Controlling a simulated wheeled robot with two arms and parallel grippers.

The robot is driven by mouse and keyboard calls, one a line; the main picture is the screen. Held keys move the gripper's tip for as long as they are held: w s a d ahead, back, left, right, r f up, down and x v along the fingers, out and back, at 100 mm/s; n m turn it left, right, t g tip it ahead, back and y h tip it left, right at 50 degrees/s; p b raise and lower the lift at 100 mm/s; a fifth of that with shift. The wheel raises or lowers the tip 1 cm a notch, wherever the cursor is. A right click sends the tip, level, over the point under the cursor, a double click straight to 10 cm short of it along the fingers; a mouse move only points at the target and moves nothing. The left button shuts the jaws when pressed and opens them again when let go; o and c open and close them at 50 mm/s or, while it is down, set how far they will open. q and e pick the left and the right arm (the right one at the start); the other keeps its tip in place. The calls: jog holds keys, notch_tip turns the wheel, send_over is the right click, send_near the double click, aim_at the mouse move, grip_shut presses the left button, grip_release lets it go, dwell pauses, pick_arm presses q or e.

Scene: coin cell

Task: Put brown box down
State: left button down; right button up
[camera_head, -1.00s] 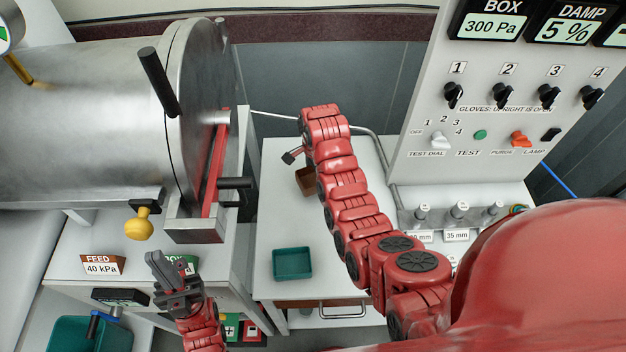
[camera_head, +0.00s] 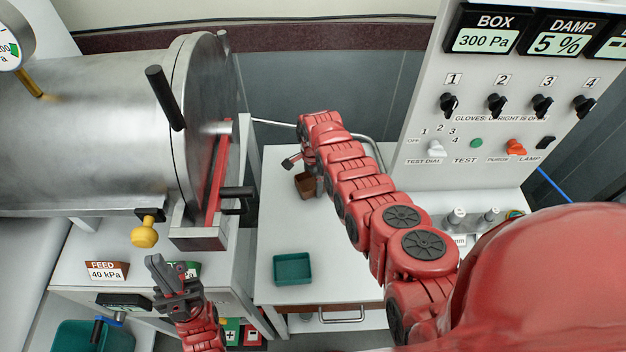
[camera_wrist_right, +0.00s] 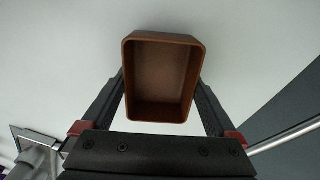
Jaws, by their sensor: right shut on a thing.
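The brown box (camera_head: 304,188) is a small open-topped box, partly hidden behind my right arm in the head view. In the right wrist view the brown box (camera_wrist_right: 163,78) is empty, with its opening facing the camera. My right gripper (camera_wrist_right: 163,85) is shut on it, one finger along each side. The box is over the white table (camera_head: 345,250); I cannot tell whether it touches the top. In the head view my right gripper (camera_head: 313,180) is mostly hidden by the arm. My left gripper (camera_head: 167,270) is at lower left, its fingers apart and holding nothing visible.
A green tray (camera_head: 292,269) stands on the white table, nearer than the brown box. A large steel cylinder with a door (camera_head: 205,130) is at left. A control panel (camera_head: 500,130) rises at right. A bent metal rail (camera_head: 372,145) runs behind the arm.

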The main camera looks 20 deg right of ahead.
jog(key=shift+f, duration=0.2)
jog(key=o, duration=1)
